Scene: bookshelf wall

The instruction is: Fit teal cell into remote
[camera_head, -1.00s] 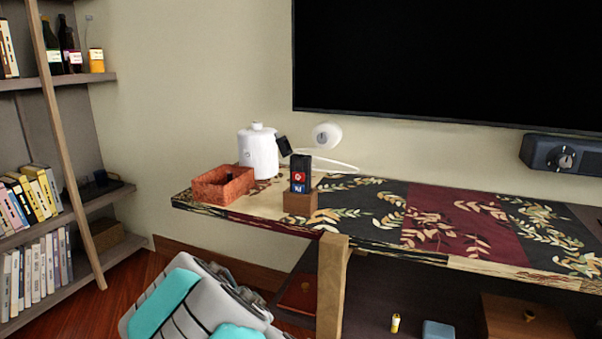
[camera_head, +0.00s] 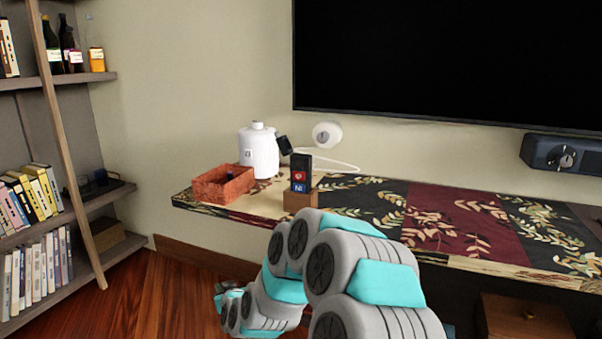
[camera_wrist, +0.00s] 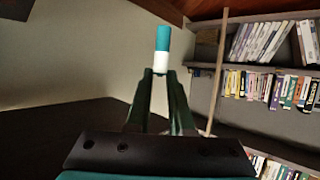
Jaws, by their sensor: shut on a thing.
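The teal cell (camera_wrist: 162,40) shows in the wrist view as a small teal and white cylinder. My gripper (camera_wrist: 160,74) is shut on its white end, and the teal end points away from the fingers. In the head view a dark upright remote (camera_head: 300,168) with a red and a blue patch stands in a wooden holder (camera_head: 300,201) on the patterned table top. Its cell opening cannot be made out. My arm covers the table's front edge in the head view, and the cell is not discernible there.
A reddish open box (camera_head: 222,185) and a white canister (camera_head: 259,152) stand left of the holder. The patterned table top (camera_head: 450,215) is clear to the right. A bookshelf (camera_head: 60,215) stands at left, with a slanted wooden pole before it.

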